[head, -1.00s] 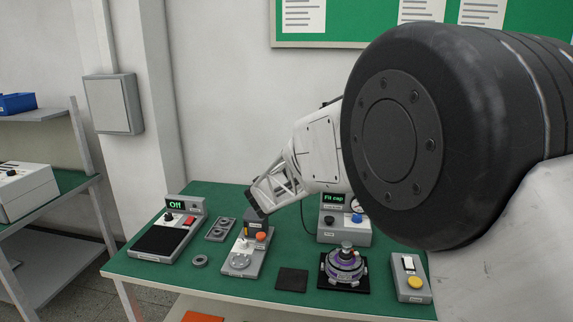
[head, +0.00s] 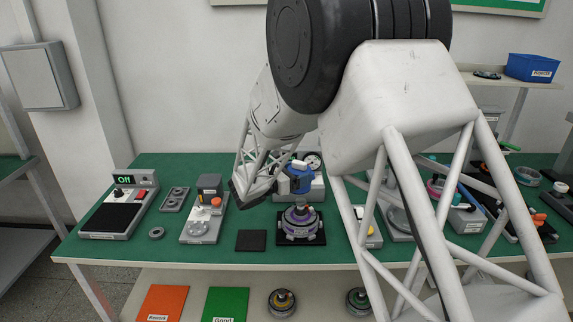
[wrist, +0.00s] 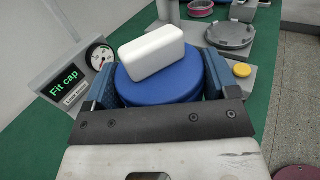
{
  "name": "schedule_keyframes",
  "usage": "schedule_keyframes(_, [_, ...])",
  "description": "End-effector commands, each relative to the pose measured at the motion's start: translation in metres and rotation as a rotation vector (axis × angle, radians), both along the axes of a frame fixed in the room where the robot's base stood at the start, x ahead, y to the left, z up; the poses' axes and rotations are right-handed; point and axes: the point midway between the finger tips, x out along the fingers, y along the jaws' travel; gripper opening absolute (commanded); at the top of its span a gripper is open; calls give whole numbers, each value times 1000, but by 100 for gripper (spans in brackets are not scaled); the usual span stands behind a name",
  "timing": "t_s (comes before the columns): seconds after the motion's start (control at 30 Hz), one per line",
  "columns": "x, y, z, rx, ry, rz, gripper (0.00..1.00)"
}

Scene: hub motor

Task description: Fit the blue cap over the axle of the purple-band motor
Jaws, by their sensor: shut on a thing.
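The blue cap (wrist: 165,88) is a round disc with a white block (wrist: 152,52) on its top. In the wrist view it sits between the two blue fingers of my gripper (wrist: 158,80), which are shut on it. In the head view my gripper (head: 294,184) is above and slightly left of the purple-band motor (head: 301,224), with a gap between. The motor stands upright on a black square pad (head: 318,241), its axle (head: 300,207) pointing up. The motor does not show in the wrist view, and the cap's underside is hidden.
The "Fit cap" station with a gauge (wrist: 100,57) stands behind the motor. A grey fixture with a yellow button (wrist: 242,70) is to its right. A bare black pad (head: 251,240) and a grey station with an orange button (head: 216,202) are to its left.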

Motion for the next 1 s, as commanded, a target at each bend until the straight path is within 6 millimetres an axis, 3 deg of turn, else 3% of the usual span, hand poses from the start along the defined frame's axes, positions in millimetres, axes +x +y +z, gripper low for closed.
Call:
schedule_keyframes(0.67, [-6, -9, -7, 0, 0, -38, 53])
schedule_keyframes(1.0, [-6, -9, -22, -1, 1, -38, 53])
